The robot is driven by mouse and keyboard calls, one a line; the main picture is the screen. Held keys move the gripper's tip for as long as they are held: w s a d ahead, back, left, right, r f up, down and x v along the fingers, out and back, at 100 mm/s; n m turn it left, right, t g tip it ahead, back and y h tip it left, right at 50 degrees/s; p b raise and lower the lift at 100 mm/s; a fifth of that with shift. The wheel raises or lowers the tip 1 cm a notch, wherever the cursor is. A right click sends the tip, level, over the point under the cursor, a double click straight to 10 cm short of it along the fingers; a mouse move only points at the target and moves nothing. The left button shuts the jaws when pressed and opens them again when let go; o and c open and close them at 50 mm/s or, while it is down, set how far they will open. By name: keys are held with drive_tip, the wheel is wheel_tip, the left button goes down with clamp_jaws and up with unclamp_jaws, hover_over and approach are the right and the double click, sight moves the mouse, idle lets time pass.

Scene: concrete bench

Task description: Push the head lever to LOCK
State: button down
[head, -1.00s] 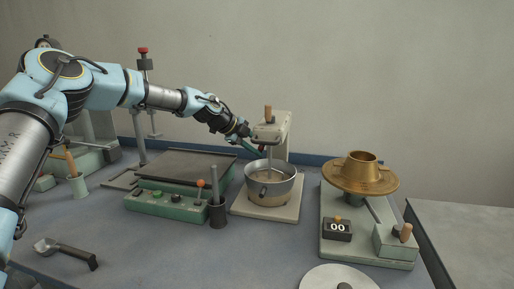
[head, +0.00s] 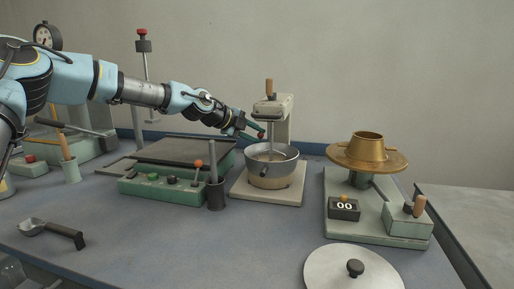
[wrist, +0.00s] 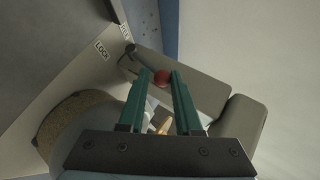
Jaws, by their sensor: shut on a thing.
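The mixer (head: 283,122) stands at the middle back of the bench, with its pale head over a metal bowl (head: 271,165). The lever's red knob (head: 261,134) shows at the left side of the mixer. My gripper (head: 252,131) reaches it from the left. In the wrist view the green fingers (wrist: 162,84) are shut on the red knob (wrist: 162,76) at their tips. A LOCK label (wrist: 103,49) lies to the upper left of the knob, beside a second label (wrist: 125,31) too small to read surely. The lever's shaft is mostly hidden.
Left of the mixer is a green control box (head: 165,192) with a flat plate behind it. A brass-coloured wheel device (head: 366,157) stands at the right. A round lid (head: 340,280) and a scoop (head: 55,232) lie in front. The bench's front middle is clear.

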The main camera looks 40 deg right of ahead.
drive_tip(key=shift+s+a+f+m+t+h+b, duration=0.25)
drive_tip(key=shift+h+b, duration=0.25)
drive_tip(key=shift+b, duration=0.75)
drive_tip(key=shift+a+f+m+t+h+b, duration=0.15)
drive_tip(key=shift+a+f+h+b, duration=0.25)
drive_tip(key=shift+b, duration=0.8)
drive_tip(key=shift+r, duration=0.1)
drive_tip(key=shift+s+r+h+b, duration=0.1)
drive_tip(key=shift+r+h+b, duration=0.05)
drive_tip(key=shift+h+b, duration=0.2)
drive_tip(key=c, duration=0.6)
unclamp_jaws()
drive_tip(key=v, duration=1)
drive_tip(key=shift+a+r, duration=0.1)
drive_tip(key=shift+a, duration=0.25)
